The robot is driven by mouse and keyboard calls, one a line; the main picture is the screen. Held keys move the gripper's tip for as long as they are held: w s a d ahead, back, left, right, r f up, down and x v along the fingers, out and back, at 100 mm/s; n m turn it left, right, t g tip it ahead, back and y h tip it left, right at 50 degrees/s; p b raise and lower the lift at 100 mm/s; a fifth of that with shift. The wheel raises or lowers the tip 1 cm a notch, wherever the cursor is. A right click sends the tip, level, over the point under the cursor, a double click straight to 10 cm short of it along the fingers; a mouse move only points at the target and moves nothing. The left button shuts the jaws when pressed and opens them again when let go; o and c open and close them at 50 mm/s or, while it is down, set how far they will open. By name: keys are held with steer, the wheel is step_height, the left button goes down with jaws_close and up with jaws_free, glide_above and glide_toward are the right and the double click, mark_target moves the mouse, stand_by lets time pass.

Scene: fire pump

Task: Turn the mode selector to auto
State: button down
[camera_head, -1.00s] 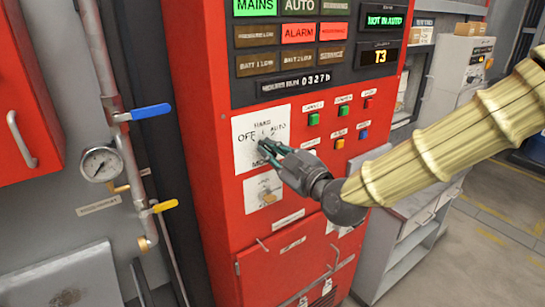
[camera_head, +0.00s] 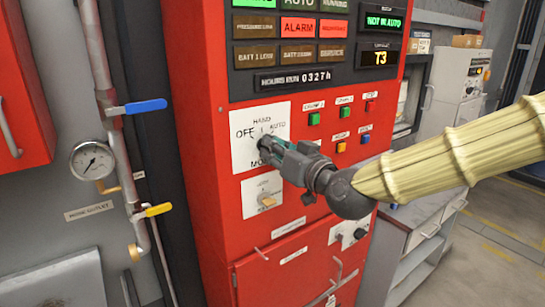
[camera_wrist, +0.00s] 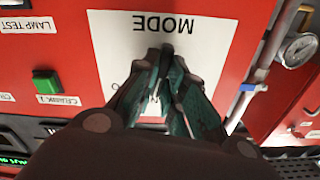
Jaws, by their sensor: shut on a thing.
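The mode selector plate (camera_head: 246,124) is a white panel on the red cabinet, marked OFF, HAND and AUTO with MODE below. My gripper (camera_head: 264,144) is at the plate, its fingers shut on the selector knob. The knob is mostly hidden by the fingers, so I cannot tell exactly where it points. In the wrist view the plate (camera_wrist: 120,40) appears upside down with the word MODE above my gripper (camera_wrist: 165,65). The fingers are close together there and cover the knob. The display (camera_head: 385,21) reads NOT IN AUTO.
A second plate with a yellowish knob (camera_head: 266,200) sits just below. Small coloured buttons (camera_head: 340,147) are to the right of my gripper. A pipe with a blue lever (camera_head: 145,106), a yellow lever (camera_head: 158,210) and a gauge (camera_head: 92,160) stands at the left.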

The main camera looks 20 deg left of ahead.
steer(key=shift+w+d+m+b, duration=0.1)
steer(key=shift+m+b, duration=0.7)
steer(key=shift+m, duration=1)
steer(key=shift+w+d+m+b, duration=0.1)
steer(key=shift+m+b, duration=0.65)
steer(key=shift+m, duration=1.05)
steer(key=shift+r, duration=0.1)
steer(key=c, duration=1.5)
jaws_free()
steer(key=shift+s, duration=0.15)
steer(key=v, duration=1.1)
steer(key=shift+s+d, duration=0.25)
steer(key=shift+d, duration=0.1)
